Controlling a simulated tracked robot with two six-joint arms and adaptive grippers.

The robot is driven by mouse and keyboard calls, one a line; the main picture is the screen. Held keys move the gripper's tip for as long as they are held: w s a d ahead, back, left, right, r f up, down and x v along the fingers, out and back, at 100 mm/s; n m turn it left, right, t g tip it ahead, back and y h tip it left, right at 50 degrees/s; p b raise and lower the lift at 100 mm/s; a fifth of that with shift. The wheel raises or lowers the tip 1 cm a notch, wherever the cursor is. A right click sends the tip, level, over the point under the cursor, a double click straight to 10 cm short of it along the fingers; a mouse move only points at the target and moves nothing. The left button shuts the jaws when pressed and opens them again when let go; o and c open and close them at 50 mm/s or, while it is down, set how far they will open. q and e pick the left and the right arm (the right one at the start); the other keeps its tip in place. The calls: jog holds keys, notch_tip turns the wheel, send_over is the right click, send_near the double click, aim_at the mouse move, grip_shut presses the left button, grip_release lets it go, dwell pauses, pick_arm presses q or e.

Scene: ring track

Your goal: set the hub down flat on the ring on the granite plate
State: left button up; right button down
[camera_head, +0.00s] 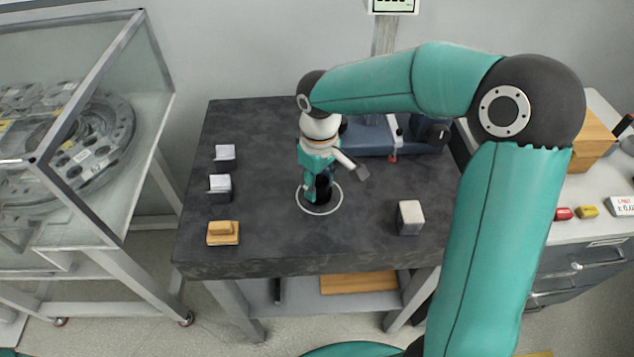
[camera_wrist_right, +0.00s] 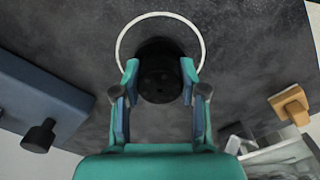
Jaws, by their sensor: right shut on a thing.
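The granite plate (camera_head: 270,130) is a dark grey slab with a thin white ring (camera_head: 341,205) marked on it. The hub (camera_wrist_right: 160,75) is a dark round piece between the fingers of my right gripper (camera_wrist_right: 158,84), which is shut on it. In the head view the right gripper (camera_head: 317,190) points down over the ring, and the hub (camera_head: 323,194) shows dark inside the ring's outline. In the wrist view the hub overlaps the ring's near side. I cannot tell whether the hub touches the plate. My left gripper is out of view.
Two pale metal blocks (camera_head: 220,186) and a wooden block (camera_head: 223,233) stand along the plate's left side. A grey block (camera_head: 410,217) stands right of the ring. A blue device (camera_head: 375,137) is at the back. A glass case (camera_head: 100,120) stands left.

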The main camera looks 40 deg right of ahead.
aim_at(318, 181)
jog(key=c, duration=0.6)
grip_release()
jog(key=shift+c, duration=0.2)
notch_tip(318, 181, up, 11)
jog(key=shift+f+p, duration=0.1)
jog(key=shift+p, duration=0.4)
jog(key=shift+r, duration=0.65)
